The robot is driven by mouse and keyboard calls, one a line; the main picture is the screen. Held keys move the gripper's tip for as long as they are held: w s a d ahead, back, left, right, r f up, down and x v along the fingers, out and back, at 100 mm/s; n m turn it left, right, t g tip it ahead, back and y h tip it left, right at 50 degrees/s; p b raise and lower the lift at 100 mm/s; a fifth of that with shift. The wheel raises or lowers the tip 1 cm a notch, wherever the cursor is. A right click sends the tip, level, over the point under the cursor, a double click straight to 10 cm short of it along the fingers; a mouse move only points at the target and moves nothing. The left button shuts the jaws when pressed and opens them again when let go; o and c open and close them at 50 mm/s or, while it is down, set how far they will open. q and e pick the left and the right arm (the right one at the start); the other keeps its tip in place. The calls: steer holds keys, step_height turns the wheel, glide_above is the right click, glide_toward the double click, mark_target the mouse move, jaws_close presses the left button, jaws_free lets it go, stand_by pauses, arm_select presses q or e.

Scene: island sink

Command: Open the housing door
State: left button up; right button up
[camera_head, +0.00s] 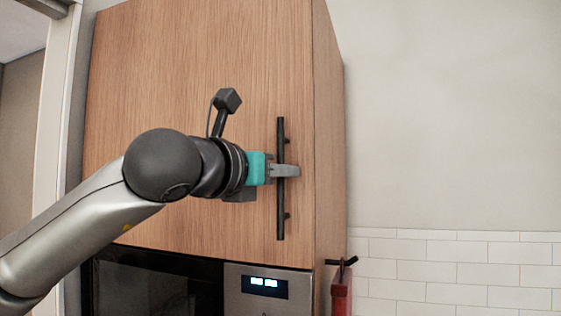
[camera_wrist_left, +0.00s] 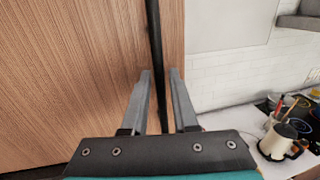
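The housing door (camera_head: 190,70) is a tall wood-grain panel, and I see no clear gap at its edge. Its handle (camera_head: 281,225) is a black upright bar near the panel's right edge. In the left wrist view the handle (camera_wrist_left: 153,30) runs down between my fingers. My left gripper (camera_head: 285,171) is at the handle's middle, one finger on each side. In the wrist view my left gripper (camera_wrist_left: 160,78) is open around the bar, with a gap beside it. My right gripper is not in view.
A built-in oven with a lit display (camera_head: 264,285) sits below the door. The wrist view shows a counter with a cream kettle (camera_wrist_left: 279,140) at right. Open space lies right of the cabinet.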

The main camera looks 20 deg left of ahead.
arm_select(q)
steer(key=shift+w+d, duration=0.1)
steer(key=shift+w, duration=0.1)
jaws_close()
stand_by(1.4)
